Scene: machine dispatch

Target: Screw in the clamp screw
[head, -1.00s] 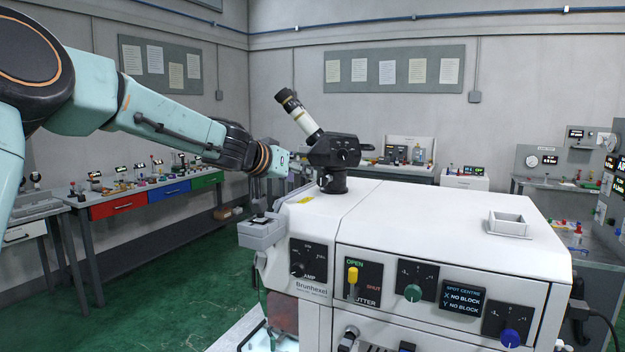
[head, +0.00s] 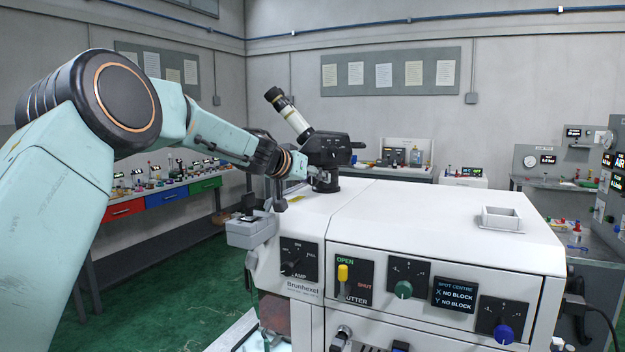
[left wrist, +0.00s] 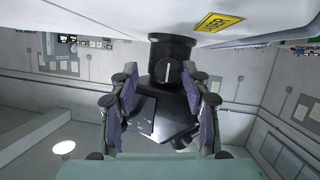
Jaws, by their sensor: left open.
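The white machine (head: 440,225) carries a black viewing head (head: 327,148) with a slanted white-and-black eyepiece tube (head: 290,115) on a short round black collar (head: 326,183). In the left wrist view a dark round knob with a white line, apparently the clamp screw (left wrist: 168,71), sits on the side of the collar (left wrist: 172,48). My left gripper (head: 302,169) points right at the collar, low beside the viewing head. In the left wrist view its open fingers (left wrist: 163,84) stand either side of the knob's line, apparently apart from it. My right gripper is not in view.
A small grey box (head: 250,230) juts from the machine's left end below my left arm. A small open white tray (head: 502,218) sits on the machine top. A yellow label (left wrist: 218,22) is close by the collar. The top's middle is clear.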

